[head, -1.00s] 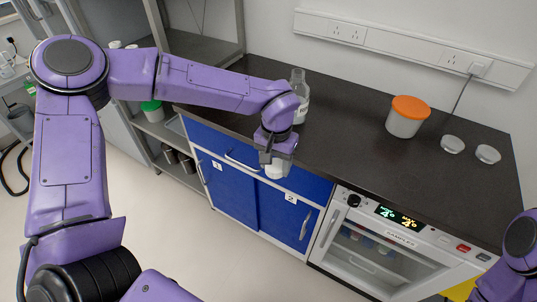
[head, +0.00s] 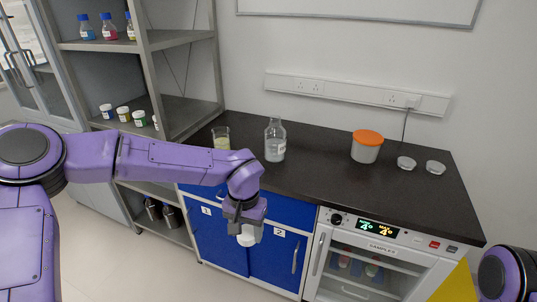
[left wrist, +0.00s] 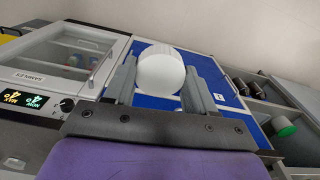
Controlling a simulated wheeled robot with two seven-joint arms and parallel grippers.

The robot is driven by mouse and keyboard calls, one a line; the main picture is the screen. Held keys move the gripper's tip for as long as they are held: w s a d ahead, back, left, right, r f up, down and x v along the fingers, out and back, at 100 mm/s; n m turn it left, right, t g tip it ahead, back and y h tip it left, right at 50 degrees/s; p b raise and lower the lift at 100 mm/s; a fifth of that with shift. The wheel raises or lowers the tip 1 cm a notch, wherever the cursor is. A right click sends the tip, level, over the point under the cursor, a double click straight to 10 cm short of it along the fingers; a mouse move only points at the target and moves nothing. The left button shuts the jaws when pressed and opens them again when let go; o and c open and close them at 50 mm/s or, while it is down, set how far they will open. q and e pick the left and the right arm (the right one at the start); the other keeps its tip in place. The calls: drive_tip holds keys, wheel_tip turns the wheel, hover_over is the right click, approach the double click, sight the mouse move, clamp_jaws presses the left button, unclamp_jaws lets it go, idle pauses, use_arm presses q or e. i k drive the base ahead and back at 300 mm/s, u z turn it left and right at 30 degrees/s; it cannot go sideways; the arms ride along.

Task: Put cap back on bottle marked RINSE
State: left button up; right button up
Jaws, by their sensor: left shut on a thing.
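A clear glass bottle (head: 275,143) with an open neck and a white label stands upright on the dark counter. The label's text is too small to read. My left gripper (head: 243,226) is in front of the counter's edge, below and to the left of the bottle, and shut on a white round cap (head: 249,236). The cap also shows between the fingers in the left wrist view (left wrist: 161,70). My right arm shows only partly at the lower right, and its gripper is out of view.
A tub with an orange lid (head: 366,146) and two small clear dishes (head: 406,163) are to the right. A SAMPLES cabinet (head: 378,262) sits under the counter. Counter between bottle and tub is clear.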

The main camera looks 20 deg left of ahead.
sight(274, 134)
drive_tip(key=u, duration=1.9)
drive_tip(key=i, duration=1.2)
drive_tip(key=z, duration=2.05)
